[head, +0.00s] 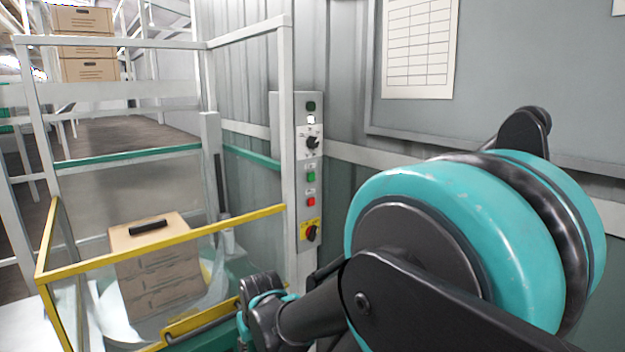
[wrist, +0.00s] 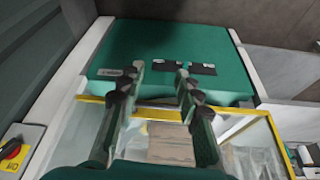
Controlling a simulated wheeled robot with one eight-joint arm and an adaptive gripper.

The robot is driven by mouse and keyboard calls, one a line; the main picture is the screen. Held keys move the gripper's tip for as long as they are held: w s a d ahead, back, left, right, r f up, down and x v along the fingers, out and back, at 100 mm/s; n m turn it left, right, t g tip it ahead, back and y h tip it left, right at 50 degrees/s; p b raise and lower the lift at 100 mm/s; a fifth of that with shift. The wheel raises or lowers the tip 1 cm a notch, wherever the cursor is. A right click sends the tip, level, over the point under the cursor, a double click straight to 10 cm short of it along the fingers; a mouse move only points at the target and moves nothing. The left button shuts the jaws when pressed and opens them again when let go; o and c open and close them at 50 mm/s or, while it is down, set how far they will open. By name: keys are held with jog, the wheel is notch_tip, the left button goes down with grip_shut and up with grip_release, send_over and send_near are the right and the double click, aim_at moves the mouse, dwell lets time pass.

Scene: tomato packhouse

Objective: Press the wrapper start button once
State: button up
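The wrapper's control panel (head: 310,165) stands upright beside the guard in the head view. It carries a green button (head: 311,177), with a red button (head: 311,201) below it. A darker green round element and a lit white one are at its top; the labels are too small to read. My gripper (head: 262,300) is low and left of the panel, apart from the buttons. In the wrist view its two fingers (wrist: 161,70) are spread with nothing between them. That view shows no green button.
A yellow-edged guard (head: 160,241) surrounds stacked cartons (head: 155,265) on the wrapper. A yellow plate with a rotary switch (head: 311,233) sits low on the panel; it also shows in the wrist view (wrist: 18,150). A green housing (wrist: 120,50) lies beyond my fingers.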

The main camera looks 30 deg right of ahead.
grip_shut()
dwell(1.2)
